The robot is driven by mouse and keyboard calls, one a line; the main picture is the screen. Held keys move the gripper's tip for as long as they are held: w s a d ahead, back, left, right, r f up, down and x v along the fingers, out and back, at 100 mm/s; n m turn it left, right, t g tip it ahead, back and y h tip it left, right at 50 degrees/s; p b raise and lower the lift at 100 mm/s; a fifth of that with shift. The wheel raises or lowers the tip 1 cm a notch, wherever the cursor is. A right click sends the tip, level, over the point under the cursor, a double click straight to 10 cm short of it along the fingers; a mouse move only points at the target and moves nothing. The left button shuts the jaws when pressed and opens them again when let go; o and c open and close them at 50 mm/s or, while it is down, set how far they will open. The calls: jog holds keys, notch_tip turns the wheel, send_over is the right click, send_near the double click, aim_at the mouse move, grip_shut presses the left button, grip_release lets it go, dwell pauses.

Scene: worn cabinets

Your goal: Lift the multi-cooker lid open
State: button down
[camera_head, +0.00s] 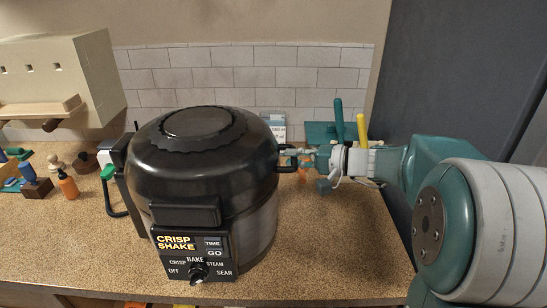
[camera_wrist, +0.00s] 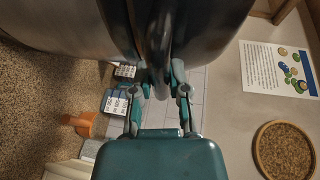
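The multi-cooker (camera_head: 215,235) stands on the counter with its black domed lid (camera_head: 160,145) down on the body. A dark side handle (camera_head: 289,169) sticks out on its right. My gripper (camera_head: 290,155) is at the right side of the cooker, by this handle. In the wrist view, the two fingers of my gripper (camera_wrist: 160,80) are spread apart, with the dark handle (camera_wrist: 159,45) between or just beyond their tips. I cannot tell whether they touch it. The front panel (camera_head: 193,258) has a knob and printed labels.
A beige cabinet-like box (camera_head: 55,70) is at the upper left. Bottles and small items, including an orange bottle (camera_head: 68,185), stand at the left. Green and yellow handles (camera_head: 362,128) stand behind my wrist. The counter (camera_head: 340,245) in front right is clear.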

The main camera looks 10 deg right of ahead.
jog(key=shift+a+r+h, duration=0.1)
jog(key=shift+r+h, duration=0.4)
jog(key=shift+r, duration=1.05)
jog(key=shift+a+r+n+g+h, duration=0.1)
jog(key=shift+r+n+g+h, duration=0.1)
jog(key=shift+r, duration=0.6)
jog(key=shift+a+r+n+g+h, duration=0.1)
jog(key=shift+r+g, duration=0.1)
jog(key=shift+r, duration=0.6)
notch_tip(320, 180, up, 7)
jog(key=a+h, duration=0.2)
jog(key=shift+w+r+n+g, duration=0.2)
jog(key=shift+w+n+g, duration=0.1)
jog(key=shift+g, duration=0.1)
jog(key=shift+a, duration=0.1)
jog(key=a+r+h, duration=0.2)
jog(key=a+r, duration=0.1)
jog(key=r, duration=0.4)
jog(key=shift+w+a+g, duration=0.2)
jog(key=shift+w+g, duration=0.1)
jog(key=shift+g, duration=0.1)
